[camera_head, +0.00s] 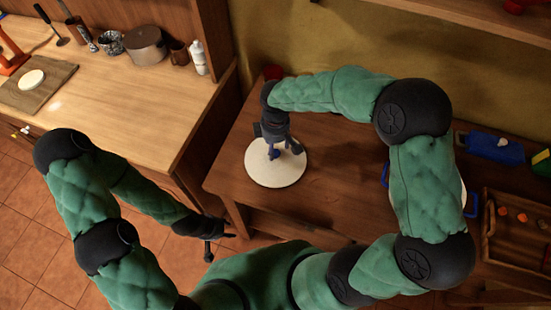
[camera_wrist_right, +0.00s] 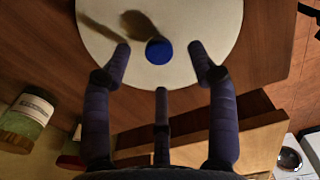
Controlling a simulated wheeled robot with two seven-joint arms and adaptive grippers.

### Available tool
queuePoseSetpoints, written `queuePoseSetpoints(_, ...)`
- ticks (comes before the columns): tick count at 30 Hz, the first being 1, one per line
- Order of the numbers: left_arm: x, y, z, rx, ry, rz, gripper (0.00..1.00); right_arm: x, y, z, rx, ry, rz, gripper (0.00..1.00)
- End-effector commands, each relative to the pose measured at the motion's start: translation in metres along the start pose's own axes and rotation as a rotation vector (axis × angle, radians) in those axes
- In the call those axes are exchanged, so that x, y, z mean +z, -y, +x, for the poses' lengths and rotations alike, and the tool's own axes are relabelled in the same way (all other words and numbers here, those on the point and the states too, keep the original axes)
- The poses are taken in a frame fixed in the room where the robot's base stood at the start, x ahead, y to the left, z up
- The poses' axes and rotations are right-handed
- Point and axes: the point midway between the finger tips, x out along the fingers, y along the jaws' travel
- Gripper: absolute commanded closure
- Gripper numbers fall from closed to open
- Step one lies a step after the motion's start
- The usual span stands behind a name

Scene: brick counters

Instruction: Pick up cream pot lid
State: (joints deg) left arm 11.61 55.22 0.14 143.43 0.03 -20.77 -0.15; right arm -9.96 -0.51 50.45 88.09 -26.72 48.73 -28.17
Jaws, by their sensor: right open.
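The cream pot lid (camera_head: 262,177) is a flat round disc lying on the brown wooden table. Its blue knob (camera_wrist_right: 158,50) shows in the right wrist view, at the lower part of the lid (camera_wrist_right: 215,22). My right gripper (camera_head: 285,150) is directly above the lid, fingers pointing down. In the wrist view its open fingers (camera_wrist_right: 160,52) stand on either side of the knob, with a visible gap to it. My left gripper (camera_head: 220,246) hangs low beside the table's front left corner, empty, with its fingers apart.
A pot with blue handles (camera_head: 472,205) is mostly hidden behind my right arm. A blue container (camera_head: 490,148) and a wooden tray (camera_head: 518,242) are at the right. The left counter (camera_head: 120,105) holds a cutting board (camera_head: 52,92), a metal pot (camera_head: 146,46) and a white bottle (camera_head: 199,58).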

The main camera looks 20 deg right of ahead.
Motion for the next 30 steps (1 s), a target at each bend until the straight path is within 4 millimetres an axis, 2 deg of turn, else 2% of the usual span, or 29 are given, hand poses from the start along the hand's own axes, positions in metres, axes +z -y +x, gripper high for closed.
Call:
queuePoseSetpoints(3, 0.0, 0.003, 0.007, 0.0, 0.0, 0.0, 0.6, 0.001, 0.0, 0.02, -0.003, 0.003, 0.0, 0.41)
queuePoseSetpoints(8, 0.0, 0.004, 0.013, 0.0, 0.0, 0.0, 0.6, 0.001, -0.001, 0.04, -0.002, 0.001, 0.001, 0.41)
queuePoseSetpoints(16, -0.001, 0.004, 0.012, 0.0, 0.0, 0.0, 0.6, 0.0, -0.001, 0.042, -0.001, 0.001, 0.0, 0.41)
queuePoseSetpoints(22, -0.001, 0.004, 0.012, 0.0, 0.0, 0.0, 0.6, 0.0, -0.001, 0.042, -0.001, 0.001, 0.0, 0.98)
queuePoseSetpoints(23, -0.001, 0.004, 0.012, 0.0, 0.0, 0.0, 0.6, 0.0, -0.001, 0.042, -0.001, 0.001, 0.0, 1.0)
queuePoseSetpoints(30, -0.001, 0.004, 0.012, 0.0, 0.0, 0.0, 0.6, 0.0, -0.001, 0.042, -0.001, 0.0, 0.0, 1.0)
